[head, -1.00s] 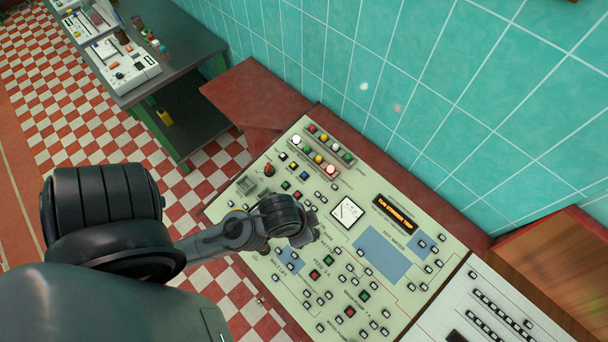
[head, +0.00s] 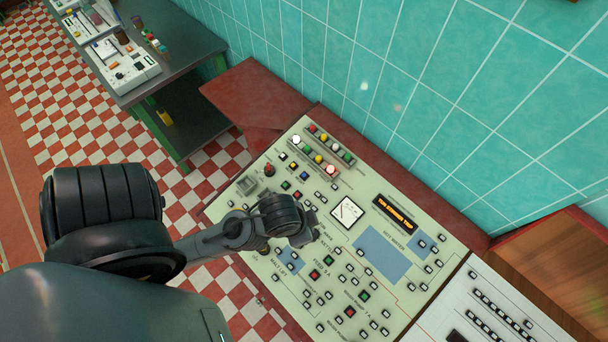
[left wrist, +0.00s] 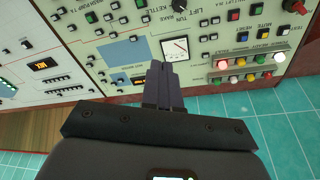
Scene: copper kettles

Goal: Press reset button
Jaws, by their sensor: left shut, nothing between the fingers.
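The pale green control panel (head: 330,270) carries many small buttons. My left gripper (head: 314,229) is over the middle of the panel, below the dial gauge (head: 347,211). In the left wrist view its fingers (left wrist: 161,65) are together and empty, with tips near the gauge (left wrist: 176,48). The button row is to the right of the fingers there. I cannot tell any contact. My right gripper is not in view.
A raised strip of coloured lamps (head: 322,150) runs along the panel's upper edge, near a red knob (head: 269,170). An orange display (head: 395,213) is to the right. The tiled wall (head: 440,90) rises behind. A white panel (head: 480,310) adjoins at right.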

